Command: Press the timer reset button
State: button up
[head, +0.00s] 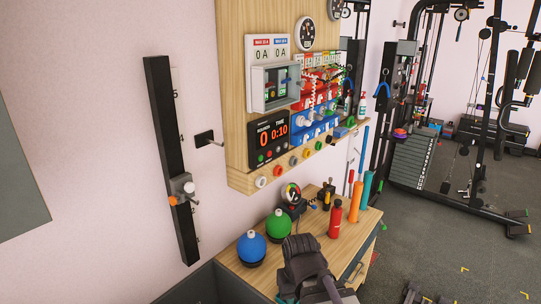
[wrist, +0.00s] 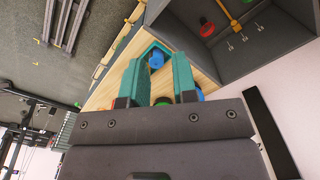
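The timer (head: 266,136) is a black panel on the wooden wall board, with red digits reading round 0 and time 0:10. A row of small coloured buttons (head: 269,154) runs along its lower edge; their labels are too small to read, so I cannot tell which is reset. My arm shows at the bottom of the head view, below and apart from the timer. My gripper (wrist: 156,66) is open in the wrist view, with two teal fingers apart and nothing held between them. The timer is not visible in the wrist view.
Below the board, a wooden bench top (head: 233,262) carries a blue ball (head: 251,246), a green ball (head: 279,224), a red bottle (head: 335,220) and an orange cylinder (head: 356,202). Round knobs (head: 293,161) line the board's lower ledge. A black wall rail (head: 172,160) stands left.

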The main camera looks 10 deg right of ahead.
grip_shut()
dwell(1.4)
